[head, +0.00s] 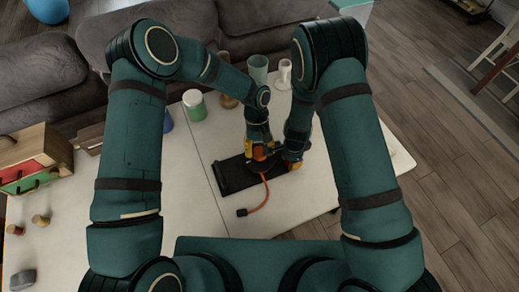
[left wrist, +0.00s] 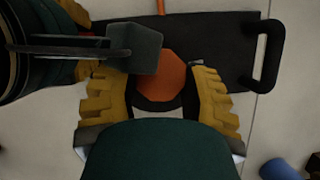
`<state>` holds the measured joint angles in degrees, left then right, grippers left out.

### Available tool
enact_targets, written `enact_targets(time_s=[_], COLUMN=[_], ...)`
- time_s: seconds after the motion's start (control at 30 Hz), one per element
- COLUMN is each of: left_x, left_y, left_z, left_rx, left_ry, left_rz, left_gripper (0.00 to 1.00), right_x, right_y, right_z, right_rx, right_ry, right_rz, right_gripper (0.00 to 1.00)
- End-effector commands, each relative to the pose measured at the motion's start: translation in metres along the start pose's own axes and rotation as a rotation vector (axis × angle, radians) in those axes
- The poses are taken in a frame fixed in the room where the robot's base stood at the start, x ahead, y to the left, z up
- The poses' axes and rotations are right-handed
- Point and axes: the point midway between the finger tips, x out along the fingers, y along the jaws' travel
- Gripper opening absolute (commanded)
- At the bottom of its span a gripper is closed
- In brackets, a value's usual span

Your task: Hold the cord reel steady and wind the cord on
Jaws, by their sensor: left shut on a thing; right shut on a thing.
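The cord reel has a flat black base (head: 233,176) on the white table, with a loop handle at one end (left wrist: 268,55). An orange cord (head: 264,193) runs from it to a black plug (head: 242,212) lying on the table. My left gripper (head: 260,151) is shut on the reel; in the left wrist view an orange eight-sided part (left wrist: 162,82) shows between its yellow fingers. A grey block on a dark crank arm (left wrist: 146,49) lies over that part's edge. My right gripper (head: 292,163) is beside the left one, shut at the crank's outer end; its exact grip is hidden.
A green-and-white jar (head: 194,106), a green cup (head: 258,70) and a white goblet (head: 284,74) stand behind the reel. A wooden box with coloured drawers (head: 30,165) and small objects are at left.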

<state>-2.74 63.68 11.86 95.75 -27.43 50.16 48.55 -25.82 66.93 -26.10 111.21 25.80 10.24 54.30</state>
Motion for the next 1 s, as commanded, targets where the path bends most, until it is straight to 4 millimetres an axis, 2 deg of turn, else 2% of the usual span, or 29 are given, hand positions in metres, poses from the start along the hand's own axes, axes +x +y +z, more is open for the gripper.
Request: enact_targets(time_s=[0.27, 0.3, 0.33, 0.37, 0.77, 0.87, 1.0], left_x=[0.001, 0.001, 0.001, 0.001, -0.005, -0.018, -0.045], left_y=[-0.001, -0.001, -0.001, -0.001, 0.0, 0.0, 0.0], left_z=[0.0, 0.0, 0.0, 0.0, 0.0, -0.001, -0.001], left_rx=[-0.001, -0.001, -0.001, -0.001, -0.001, -0.002, -0.001], left_ry=[-0.002, -0.002, -0.002, -0.001, 0.001, 0.003, 0.005], left_rz=[-0.002, -0.002, -0.002, -0.001, 0.0, 0.0, 0.001], left_gripper=[0.11, 0.64, 0.74, 0.8, 0.8, 0.8, 0.8], right_x=[0.001, 0.001, 0.001, 0.001, 0.001, 0.001, 0.001], right_y=[0.001, 0.001, 0.001, 0.001, 0.001, 0.001, 0.001], right_z=[0.0, 0.0, 0.0, 0.0, 0.0, 0.0, 0.0], right_rx=[0.0, 0.0, 0.0, 0.0, 0.0, 0.0, 0.0], right_ry=[0.0, 0.0, 0.0, 0.0, 0.0, 0.0, 0.0], right_rz=[0.002, 0.002, 0.002, 0.002, 0.002, 0.002, 0.001], right_gripper=[0.0, 0.0, 0.0, 0.0, 0.0, 0.0, 0.0])
